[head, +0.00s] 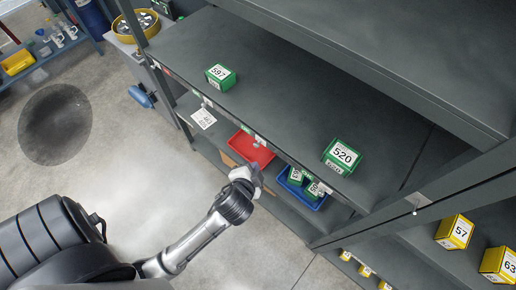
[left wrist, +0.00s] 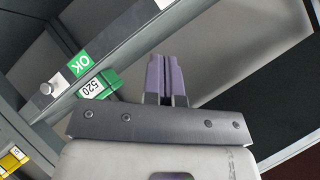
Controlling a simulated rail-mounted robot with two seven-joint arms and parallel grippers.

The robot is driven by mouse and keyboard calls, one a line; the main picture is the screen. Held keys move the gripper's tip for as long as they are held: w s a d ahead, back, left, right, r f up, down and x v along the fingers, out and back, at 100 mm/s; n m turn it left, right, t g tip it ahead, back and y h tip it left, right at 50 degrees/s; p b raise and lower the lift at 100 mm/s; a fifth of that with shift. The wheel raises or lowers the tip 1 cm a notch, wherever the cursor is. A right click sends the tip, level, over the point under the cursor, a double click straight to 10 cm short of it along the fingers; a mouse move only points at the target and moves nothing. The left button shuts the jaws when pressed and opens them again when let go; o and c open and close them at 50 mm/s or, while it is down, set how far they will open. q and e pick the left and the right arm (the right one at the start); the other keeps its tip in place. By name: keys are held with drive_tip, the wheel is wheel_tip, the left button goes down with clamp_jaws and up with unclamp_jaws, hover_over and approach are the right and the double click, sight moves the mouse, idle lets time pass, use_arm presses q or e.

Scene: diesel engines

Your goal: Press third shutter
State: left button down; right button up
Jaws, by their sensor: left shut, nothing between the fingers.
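My left gripper (head: 257,180) is in front of the shelf's front edge, beside the red tray. In the left wrist view its two purple-grey fingers (left wrist: 166,78) are closed together with nothing between them. A round silver knob (left wrist: 46,88) sits on the shelf edge next to a green OK label (left wrist: 80,64), left of and apart from the fingers. A green and white shelf-edge label (head: 254,137) shows in the head view, close to the gripper. I cannot tell which part is the third shutter. My right gripper is not in view.
Below are a red tray (head: 250,149) and a blue tray (head: 318,203) with green boxes. Yellow boxes (head: 456,232) stand at right.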

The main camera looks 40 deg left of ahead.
use_arm(q)
drive_tip(key=shift+w+r+m, duration=0.15)
drive_tip(key=shift+r+m, duration=0.1)
drive_tip(key=shift+m, duration=0.15)
drive_tip(key=shift+w, duration=0.1)
drive_tip(key=p, duration=0.1)
approach(261, 142)
drive_tip(key=w+d, duration=0.1)
drive_tip(key=w, duration=0.2)
drive_tip(key=shift+w+a+f+p, duration=0.25)
drive_tip(key=shift+a+f+p, duration=0.25)
drive_tip(key=shift+a+f, duration=0.45)
drive_tip(key=shift+w+a+f, duration=0.1)
drive_tip(key=shift+a+f, duration=0.35)
drive_tip(key=shift+a, duration=0.1)
